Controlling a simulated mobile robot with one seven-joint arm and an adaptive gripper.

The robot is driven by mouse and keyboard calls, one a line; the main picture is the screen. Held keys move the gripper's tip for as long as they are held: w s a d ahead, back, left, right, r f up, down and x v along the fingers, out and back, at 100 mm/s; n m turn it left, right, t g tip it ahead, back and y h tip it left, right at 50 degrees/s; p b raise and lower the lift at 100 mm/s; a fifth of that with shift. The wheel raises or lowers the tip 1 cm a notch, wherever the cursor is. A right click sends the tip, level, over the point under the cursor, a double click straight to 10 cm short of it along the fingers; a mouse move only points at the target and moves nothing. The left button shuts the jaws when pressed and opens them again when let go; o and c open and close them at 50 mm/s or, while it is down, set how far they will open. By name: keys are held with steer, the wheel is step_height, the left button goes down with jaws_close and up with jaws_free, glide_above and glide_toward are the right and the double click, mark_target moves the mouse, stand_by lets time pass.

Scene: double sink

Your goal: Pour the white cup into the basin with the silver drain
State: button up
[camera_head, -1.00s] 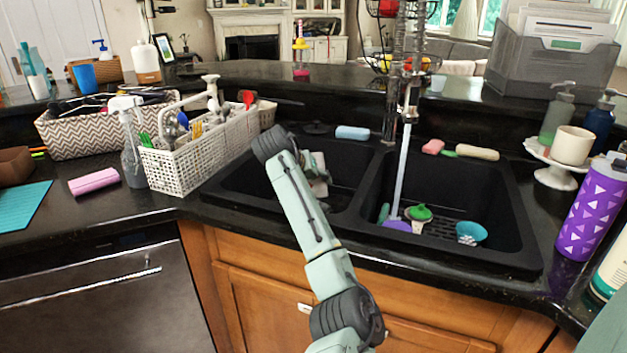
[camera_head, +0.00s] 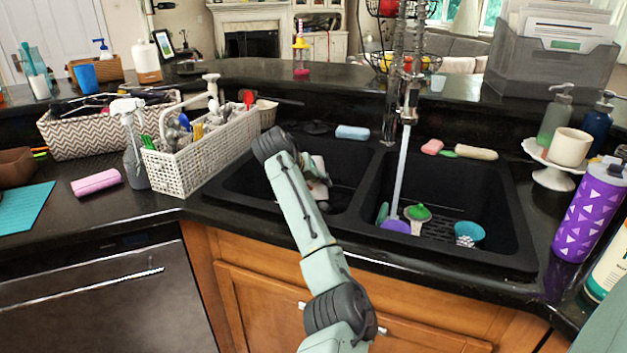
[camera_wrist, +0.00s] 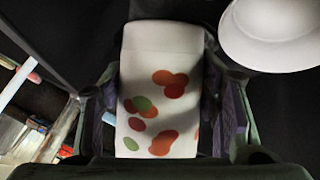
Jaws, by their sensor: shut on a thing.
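A white cup (camera_wrist: 160,60) with red, orange and green spots fills the middle of the wrist view. My gripper (camera_wrist: 165,108) has its fingers on both sides of the cup and is shut on it. In the head view, my arm reaches over the left basin (camera_head: 232,190), and its bent wrist hides much of the grip. A pale shape (camera_head: 318,190) shows just right of my arm there; I cannot tell its details. The right basin (camera_head: 505,200) holds a black grid mat. I see no silver drain in either view.
A green-and-white scoop (camera_head: 418,213), a purple item (camera_head: 396,226) and a blue bowl (camera_head: 468,233) lie in the right basin. The faucet (camera_head: 402,160) hangs over it. A white caddy (camera_head: 205,155) stands left of the sink. A white rounded thing (camera_wrist: 275,35) is near the held cup.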

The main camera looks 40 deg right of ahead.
steer(key=shift+f+g+p, duration=0.3)
steer(key=shift+f+p, duration=0.05)
steer(key=shift+p, duration=0.15)
steer(key=shift+f, duration=0.1)
stand_by(0.5)
steer(key=shift+f+n+g+y, duration=0.3)
steer(key=shift+f+g+y, duration=0.1)
steer(key=shift+f+g, duration=0.4)
stand_by(0.3)
steer(key=shift+f+n+g+y, duration=0.3)
steer(key=shift+f+g, duration=0.3)
steer(key=shift+f, duration=0.2)
stand_by(0.3)
